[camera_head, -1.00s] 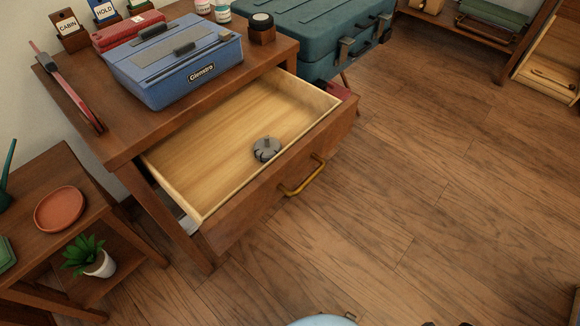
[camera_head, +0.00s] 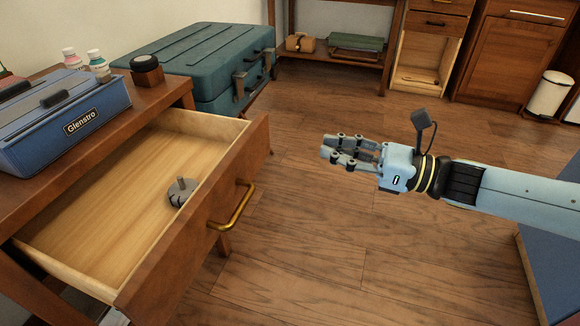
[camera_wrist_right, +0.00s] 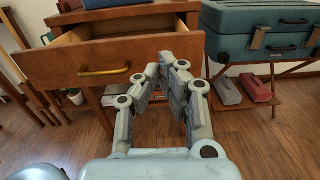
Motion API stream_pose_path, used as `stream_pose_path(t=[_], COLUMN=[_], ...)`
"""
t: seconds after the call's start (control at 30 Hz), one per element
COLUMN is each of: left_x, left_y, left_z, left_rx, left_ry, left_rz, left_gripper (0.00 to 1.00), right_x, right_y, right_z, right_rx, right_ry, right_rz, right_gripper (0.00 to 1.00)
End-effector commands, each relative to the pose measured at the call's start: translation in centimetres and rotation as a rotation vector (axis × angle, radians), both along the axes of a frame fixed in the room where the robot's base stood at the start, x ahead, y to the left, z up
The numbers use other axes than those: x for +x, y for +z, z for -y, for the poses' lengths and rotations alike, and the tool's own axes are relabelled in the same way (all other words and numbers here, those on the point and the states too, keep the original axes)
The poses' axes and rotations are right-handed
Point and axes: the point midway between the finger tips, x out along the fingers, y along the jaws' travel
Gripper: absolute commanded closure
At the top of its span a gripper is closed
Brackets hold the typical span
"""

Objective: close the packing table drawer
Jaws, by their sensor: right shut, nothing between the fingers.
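The packing table drawer (camera_head: 190,262) is pulled well out of the wooden packing table (camera_head: 176,97). It has a brass handle (camera_head: 233,208) on its front, and a grey round object (camera_head: 181,191) lies inside. The drawer front also shows in the right wrist view (camera_wrist_right: 150,57), with its handle (camera_wrist_right: 104,71) at left. My right gripper (camera_head: 326,146) is shut and empty, in the air to the right of the drawer front and apart from it. In the wrist view its fingers (camera_wrist_right: 174,58) point toward the drawer front's right part. My left gripper is not in view.
A blue Glenstro case (camera_head: 62,118), bottles and a dark round item stand on the tabletop. A teal suitcase (camera_head: 190,62) rests on a stand behind the table. A shelf and cabinets (camera_head: 512,50) line the far wall. The wooden floor (camera_head: 330,240) before the drawer is clear.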

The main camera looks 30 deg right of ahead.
Motion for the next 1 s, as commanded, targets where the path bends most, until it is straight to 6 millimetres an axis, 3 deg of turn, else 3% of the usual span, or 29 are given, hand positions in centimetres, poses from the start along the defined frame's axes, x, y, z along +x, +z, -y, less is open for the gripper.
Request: stream_pose_path(t=[0.03,0.1,0.37,0.8,1.0], left_x=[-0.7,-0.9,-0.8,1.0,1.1], left_y=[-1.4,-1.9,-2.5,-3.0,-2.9], left_z=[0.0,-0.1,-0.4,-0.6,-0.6], left_rx=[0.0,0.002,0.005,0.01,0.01], left_ry=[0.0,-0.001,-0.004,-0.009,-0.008], left_rz=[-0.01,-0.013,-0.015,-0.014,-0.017], left_gripper=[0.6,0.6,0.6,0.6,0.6], right_x=[-0.1,-0.1,1.1,8.3,10.3], right_y=[-0.7,-1.0,-1.4,-1.2,-1.2], right_z=[-0.1,0.1,-0.6,-6.0,-7.6], right_rx=[-0.025,-0.043,-0.049,-0.045,-0.046], right_ry=[0.03,0.044,0.046,0.04,0.041], right_rz=[0.007,0.006,0.0,0.002,-0.001], right_gripper=[1.0,1.0,1.0,1.0,1.0])
